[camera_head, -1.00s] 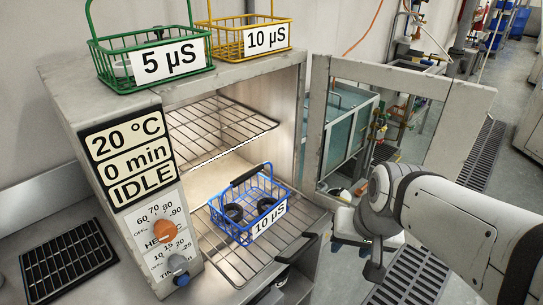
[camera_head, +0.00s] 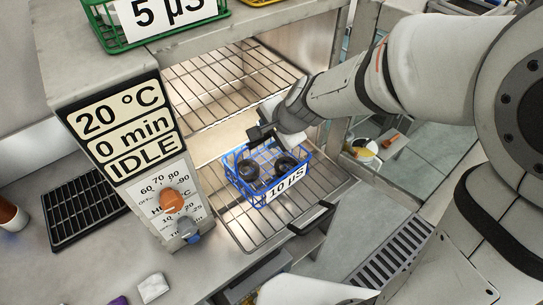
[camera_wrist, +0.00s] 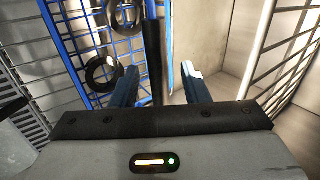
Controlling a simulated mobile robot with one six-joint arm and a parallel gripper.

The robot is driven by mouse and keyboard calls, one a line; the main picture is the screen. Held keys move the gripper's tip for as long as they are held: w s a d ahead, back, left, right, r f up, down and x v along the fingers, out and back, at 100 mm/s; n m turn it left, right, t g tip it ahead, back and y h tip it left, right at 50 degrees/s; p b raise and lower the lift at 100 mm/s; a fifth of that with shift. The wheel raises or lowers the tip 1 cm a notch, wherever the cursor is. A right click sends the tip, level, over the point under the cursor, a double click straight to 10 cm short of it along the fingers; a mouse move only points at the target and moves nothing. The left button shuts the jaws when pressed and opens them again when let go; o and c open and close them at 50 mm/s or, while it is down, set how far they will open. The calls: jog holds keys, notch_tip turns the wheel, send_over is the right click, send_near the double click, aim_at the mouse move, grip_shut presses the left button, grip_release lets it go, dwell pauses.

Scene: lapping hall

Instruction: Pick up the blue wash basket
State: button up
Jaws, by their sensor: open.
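The blue wash basket (camera_head: 240,187) sits on the pulled-out lower wire rack of the oven, with a "10 µS" label on its front and black rings inside. My gripper (camera_head: 262,136) is over the basket's back edge, at its handle. In the wrist view, my gripper (camera_wrist: 162,85) is open, and the basket's black handle grip (camera_wrist: 152,45) shows between the two fingers. I cannot tell whether a finger touches it. The basket's blue wire mesh (camera_wrist: 68,45) lies to the left with black rings in it.
The oven (camera_head: 60,45) has an upper wire rack (camera_head: 225,88) above and a control panel reading "20 °C, 0 min, IDLE" (camera_head: 120,130). A green basket (camera_head: 185,30) labelled "5 µS" stands on top. A black grid tray (camera_head: 80,215) lies at left.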

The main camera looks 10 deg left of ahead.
jog(key=shift+w+a+f, duration=0.15)
jog(key=shift+a+f, duration=0.15)
jog(key=shift+f, duration=0.35)
jog(key=shift+c, duration=0.4)
grip_shut()
jog(key=shift+r, duration=0.1)
